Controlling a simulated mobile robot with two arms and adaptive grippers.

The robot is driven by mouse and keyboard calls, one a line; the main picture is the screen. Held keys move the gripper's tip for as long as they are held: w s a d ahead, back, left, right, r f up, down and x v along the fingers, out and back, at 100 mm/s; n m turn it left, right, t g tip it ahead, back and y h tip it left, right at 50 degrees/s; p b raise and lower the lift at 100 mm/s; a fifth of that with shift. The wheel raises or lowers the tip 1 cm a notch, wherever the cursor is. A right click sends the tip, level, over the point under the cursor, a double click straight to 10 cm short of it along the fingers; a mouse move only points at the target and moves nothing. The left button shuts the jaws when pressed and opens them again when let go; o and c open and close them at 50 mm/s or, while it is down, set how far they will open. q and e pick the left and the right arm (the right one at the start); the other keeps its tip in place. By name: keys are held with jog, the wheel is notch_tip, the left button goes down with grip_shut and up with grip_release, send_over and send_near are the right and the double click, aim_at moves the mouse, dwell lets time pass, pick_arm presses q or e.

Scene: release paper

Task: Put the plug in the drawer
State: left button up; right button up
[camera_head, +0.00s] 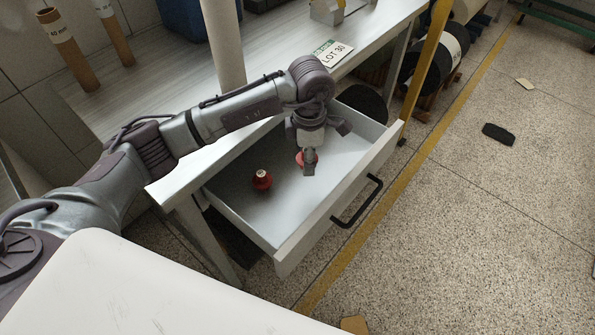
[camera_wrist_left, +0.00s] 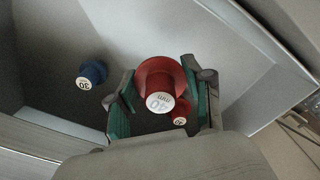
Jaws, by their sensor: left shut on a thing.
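My left gripper (camera_head: 309,166) points down over the open drawer (camera_head: 287,243). It is shut on a red plug (camera_head: 301,158), which is partly hidden by the fingers in the head view. In the left wrist view, this red plug (camera_wrist_left: 160,70) has a white top marked 40 mm and sits between the green finger pads. A smaller red plug (camera_head: 261,180) stands on the drawer floor to the left. A blue plug (camera_wrist_left: 92,73) marked 30 also shows in the drawer in the left wrist view. Whether the held plug touches the drawer floor I cannot tell. My right gripper is out of view.
The drawer is pulled out from a grey workbench (camera_head: 160,90), with a black handle (camera_head: 357,202) on its front. A yellow post (camera_head: 426,60) rises near the drawer's far corner.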

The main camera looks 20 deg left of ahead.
aim_at(306, 183)
pick_arm(q)
notch_tip(306, 183, down, 7)
jog(key=shift+r, duration=0.1)
dwell(0.3)
jog(key=shift+f, duration=0.3)
jog(key=o, duration=1.1)
jog(key=shift+r, duration=0.1)
